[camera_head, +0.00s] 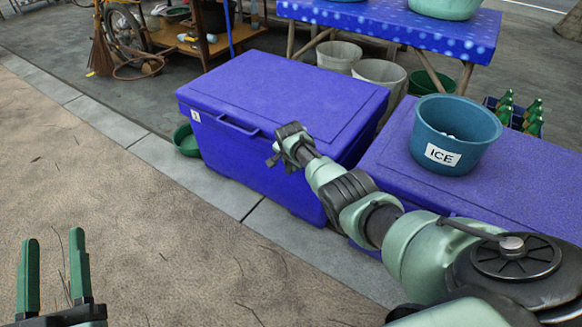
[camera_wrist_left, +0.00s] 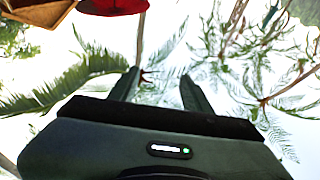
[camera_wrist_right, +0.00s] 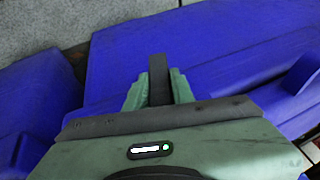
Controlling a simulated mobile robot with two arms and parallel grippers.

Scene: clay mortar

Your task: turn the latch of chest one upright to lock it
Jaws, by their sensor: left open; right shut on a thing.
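Chest one (camera_head: 280,95) is the closed blue chest on the left, with a small white label (camera_head: 195,115) at its front left corner. My right gripper (camera_head: 274,158) is at its front face, to the right of the moulded handle (camera_head: 238,126). In the right wrist view, its green fingers (camera_wrist_right: 158,88) are shut on a dark grey bar, the latch (camera_wrist_right: 158,68), which lies between them. The head view hides most of the latch behind the gripper, so its exact angle is unclear. My left gripper (camera_head: 54,262) is open and empty over the pavement, far from the chest.
A second blue chest (camera_head: 530,190) stands close on the right, with a teal ICE tub (camera_head: 455,135) on its lid. A blue-clothed table (camera_head: 390,25) with buckets beneath is behind. A green basin (camera_head: 186,140) sits left of chest one. The pavement in front is clear.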

